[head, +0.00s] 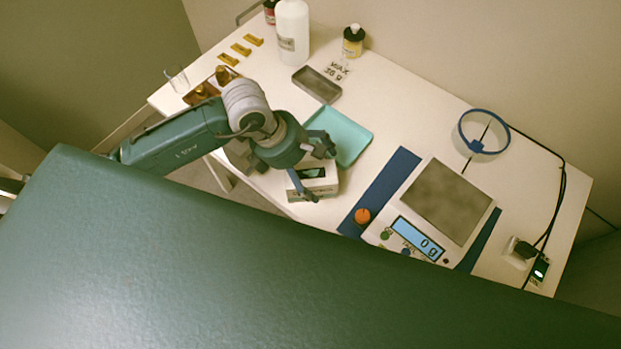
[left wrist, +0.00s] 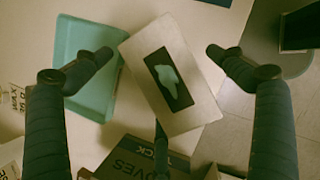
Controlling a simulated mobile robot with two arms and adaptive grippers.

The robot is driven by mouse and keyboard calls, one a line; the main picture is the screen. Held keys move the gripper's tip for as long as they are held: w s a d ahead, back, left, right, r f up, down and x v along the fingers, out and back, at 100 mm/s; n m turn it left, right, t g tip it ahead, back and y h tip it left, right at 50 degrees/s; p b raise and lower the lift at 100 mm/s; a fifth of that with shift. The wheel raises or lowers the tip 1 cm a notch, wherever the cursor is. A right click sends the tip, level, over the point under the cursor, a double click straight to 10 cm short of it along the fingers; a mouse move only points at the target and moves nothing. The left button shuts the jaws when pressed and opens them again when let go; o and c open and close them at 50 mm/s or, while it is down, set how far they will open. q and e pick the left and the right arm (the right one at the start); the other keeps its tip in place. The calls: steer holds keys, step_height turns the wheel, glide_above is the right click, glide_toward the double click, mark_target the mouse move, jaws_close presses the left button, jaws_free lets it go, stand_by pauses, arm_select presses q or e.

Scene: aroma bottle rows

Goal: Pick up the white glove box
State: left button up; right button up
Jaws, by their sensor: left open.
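The white glove box (head: 296,196) stands at the near edge of the table, partly hidden by my left gripper (head: 318,174). In the left wrist view, the box's pale top (left wrist: 146,45) has a dark slot with a teal glove (left wrist: 168,78) showing in it. My open left gripper (left wrist: 158,52) has one finger on each side of the box, with gaps visible; whether they are level with it is unclear. My right gripper is not in view.
A teal tray (head: 355,131) is close beside the box. A dark panel lettered "GLOVES" (left wrist: 135,152) shows below it. A blue mat (head: 388,182) and a scale (head: 446,200) reading 0 g are to the right. A metal tray (head: 317,84) and bottles (head: 293,30) are behind.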

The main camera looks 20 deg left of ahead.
arm_select(q)
steer(key=shift+f+b, duration=0.25)
steer(key=shift+b, duration=0.2)
steer(key=shift+c, duration=0.6)
steer(key=c, duration=1.3)
